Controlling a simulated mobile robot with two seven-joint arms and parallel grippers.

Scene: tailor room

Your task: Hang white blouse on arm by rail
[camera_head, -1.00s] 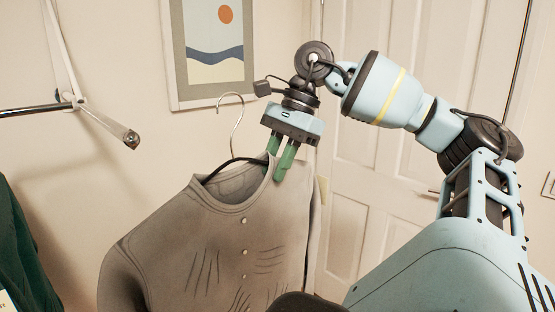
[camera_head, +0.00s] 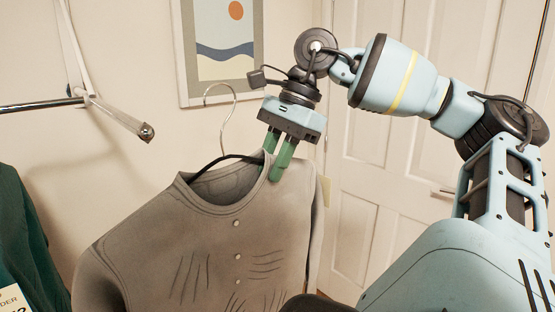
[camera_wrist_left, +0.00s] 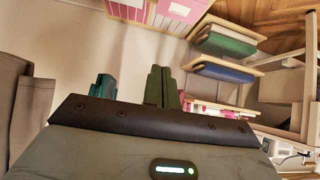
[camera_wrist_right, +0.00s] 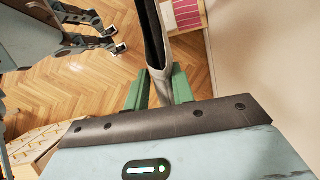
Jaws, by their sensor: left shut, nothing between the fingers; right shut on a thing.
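The blouse (camera_head: 215,225) looks grey-beige in the head view, with a round collar and a row of buttons. It hangs on a dark hanger whose metal hook (camera_head: 222,92) stands free above the collar. My right gripper (camera_head: 275,165) is shut on the hanger and blouse at the shoulder beside the collar, which the right wrist view also shows (camera_wrist_right: 157,85). The arm by the rail (camera_head: 120,118) slopes down from the wall to a knobbed tip, left of the hook and apart from it. My left gripper (camera_wrist_left: 161,72) is shut and empty.
A metal rail (camera_head: 40,105) runs in from the left. A dark green garment (camera_head: 25,240) hangs at the lower left. A framed picture (camera_head: 222,50) is on the wall behind, and a white door (camera_head: 385,150) is at right. Clear wall lies between the arm's tip and the hook.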

